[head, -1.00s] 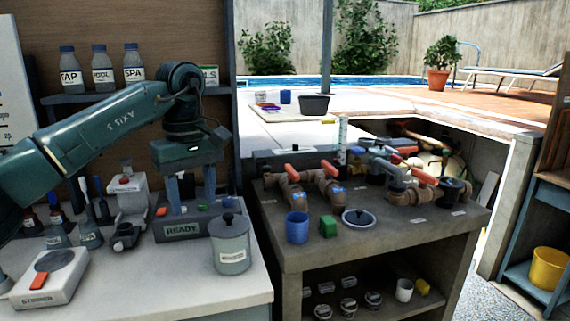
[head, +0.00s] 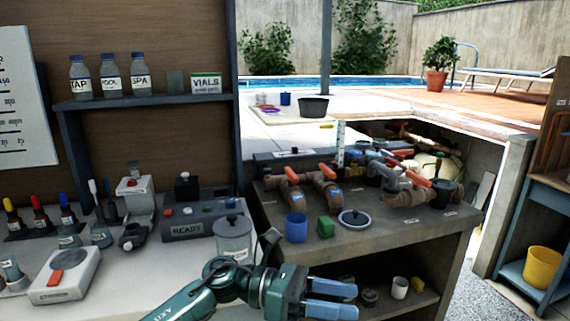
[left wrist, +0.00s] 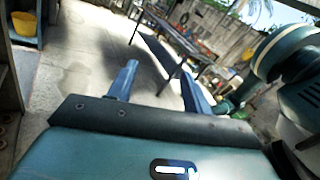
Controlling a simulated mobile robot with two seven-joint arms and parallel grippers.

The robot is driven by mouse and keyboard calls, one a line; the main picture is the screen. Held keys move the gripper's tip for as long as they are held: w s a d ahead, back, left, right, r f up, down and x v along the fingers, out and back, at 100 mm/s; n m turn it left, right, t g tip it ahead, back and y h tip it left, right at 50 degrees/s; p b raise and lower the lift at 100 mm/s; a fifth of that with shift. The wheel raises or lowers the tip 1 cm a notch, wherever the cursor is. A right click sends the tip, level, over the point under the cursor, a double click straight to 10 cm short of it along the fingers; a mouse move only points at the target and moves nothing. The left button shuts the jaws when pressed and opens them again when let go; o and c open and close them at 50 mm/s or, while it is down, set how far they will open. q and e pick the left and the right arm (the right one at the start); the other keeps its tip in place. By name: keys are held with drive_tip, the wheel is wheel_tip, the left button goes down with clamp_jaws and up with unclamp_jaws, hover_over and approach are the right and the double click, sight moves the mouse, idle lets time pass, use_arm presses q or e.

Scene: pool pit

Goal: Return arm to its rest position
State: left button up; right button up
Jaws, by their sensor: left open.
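My left gripper (head: 330,298) is low in the head view, in front of the dark bench and its lower shelf. Its two blue fingers point right and are apart with nothing between them. In the left wrist view the same fingers (left wrist: 158,90) are spread, with only the paved ground and a distant table beyond them. My left arm comes in from the bottom of the head view, below the lidded jar. My right gripper is not seen in the head view.
The grey lidded jar (head: 233,240) and the READY box (head: 190,228) stand on the pale counter behind my arm. A yellow bucket (head: 543,266) is at the right.

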use_arm(q)
drive_tip(key=s+a+f+m+t+y+p, duration=0.1)
drive_tip(key=a+f+m+t+y, duration=0.4)
drive_tip(key=m, duration=0.9)
drive_tip(key=s+a+f+m+t+y+p, duration=0.2)
drive_tip(key=a+f+m+t+y, duration=0.4)
drive_tip(key=a+f+m+t, duration=0.5)
drive_tip(key=a+m+t, duration=0.1)
drive_tip(key=m+t, duration=0.2)
drive_tip(key=shift+s+f+m, duration=0.2)
drive_tip(key=shift+f+m, duration=0.1)
drive_tip(key=shift+f, duration=0.05)
drive_tip(key=s+a+f+n+g+y, duration=0.1)
drive_tip(key=s+a+f+n, duration=0.1)
drive_tip(key=s, duration=0.1)
drive_tip(key=s+a+f+n+g+y, duration=0.1)
drive_tip(key=s+f+n+g, duration=0.1)
drive_tip(key=s+f, duration=0.1)
drive_tip(key=s+a+f+n+g+y, duration=0.1)
drive_tip(key=s+a+f+n, duration=0.1)
drive_tip(key=s+f, duration=0.1)
drive_tip(key=shift+s+a+f+n+p, duration=0.1)
drive_tip(key=shift+s+a+n+p, duration=0.1)
drive_tip(key=shift+s, duration=0.15)
drive_tip(key=shift+s+a+f+n+p, duration=0.1)
drive_tip(key=shift+s+n+p, duration=0.1)
drive_tip(key=shift+s, duration=0.15)
